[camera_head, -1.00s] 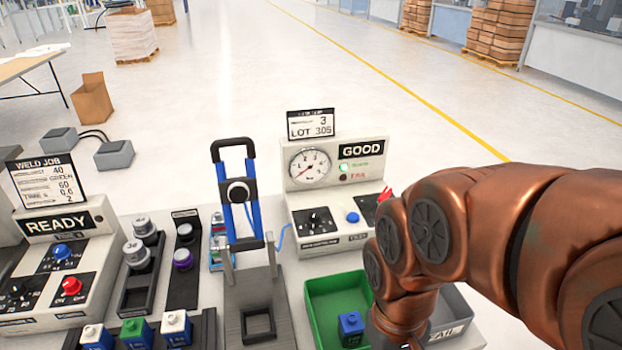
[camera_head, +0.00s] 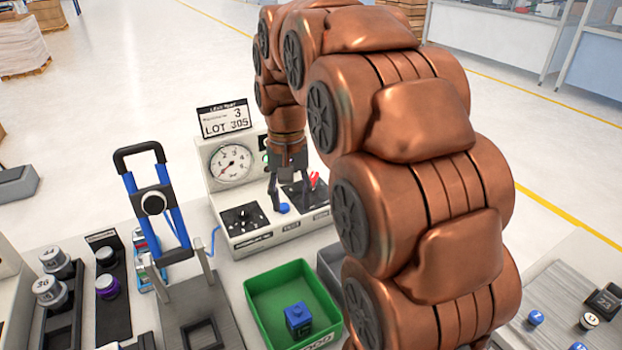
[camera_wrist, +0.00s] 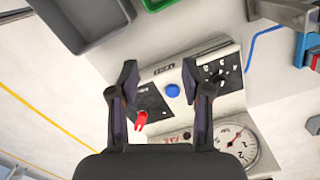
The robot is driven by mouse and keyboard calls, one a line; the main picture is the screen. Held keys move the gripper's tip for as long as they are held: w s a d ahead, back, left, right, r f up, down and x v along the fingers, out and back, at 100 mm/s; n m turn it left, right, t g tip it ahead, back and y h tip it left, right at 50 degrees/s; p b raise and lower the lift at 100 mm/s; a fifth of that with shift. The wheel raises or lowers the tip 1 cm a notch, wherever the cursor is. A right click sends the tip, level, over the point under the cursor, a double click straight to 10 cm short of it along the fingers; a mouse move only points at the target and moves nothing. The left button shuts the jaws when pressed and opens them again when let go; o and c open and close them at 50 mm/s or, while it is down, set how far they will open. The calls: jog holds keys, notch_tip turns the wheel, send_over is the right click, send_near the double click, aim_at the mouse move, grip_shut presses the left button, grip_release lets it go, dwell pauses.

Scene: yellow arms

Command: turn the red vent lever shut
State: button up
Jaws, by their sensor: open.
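The red vent lever (camera_head: 314,179) is on the right part of the white test unit (camera_head: 240,224), just right of my gripper in the head view. In the wrist view the red lever (camera_wrist: 140,120) shows between the fingers, close to the left one. My gripper (camera_head: 290,196) is open and empty, pointing down above the unit's front panel. In the wrist view its two fingers (camera_wrist: 166,82) stand wide apart. The blue button (camera_wrist: 173,90) shows between them. The lever is not touched, as far as I can see.
A pressure gauge (camera_head: 233,163) and a black knob panel (camera_head: 242,218) are on the unit. A green bin (camera_head: 262,318) with a blue block (camera_head: 298,318) stands in front, beside a grey bin (camera_head: 328,262). A blue-handled press (camera_head: 160,205) stands to the left.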

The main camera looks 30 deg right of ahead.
aim_at(311, 177)
jog(key=w+d+m, duration=0.1)
jog(key=w+d, duration=0.3)
jog(key=w+d+m, duration=0.1)
jog(key=w+d, duration=0.4)
jog(key=w+d+m+b, duration=0.1)
jog(key=w+d+m, duration=0.1)
jog(key=w+d, duration=0.2)
jog(key=shift+w+d+f+t, duration=0.2)
jog(key=shift+f+t, duration=0.2)
jog(key=shift+f+p, duration=0.85)
jog(key=shift+f, duration=3.05)
jog(key=shift+c, duration=0.3)
grip_shut()
jog(key=shift+d, duration=0.1)
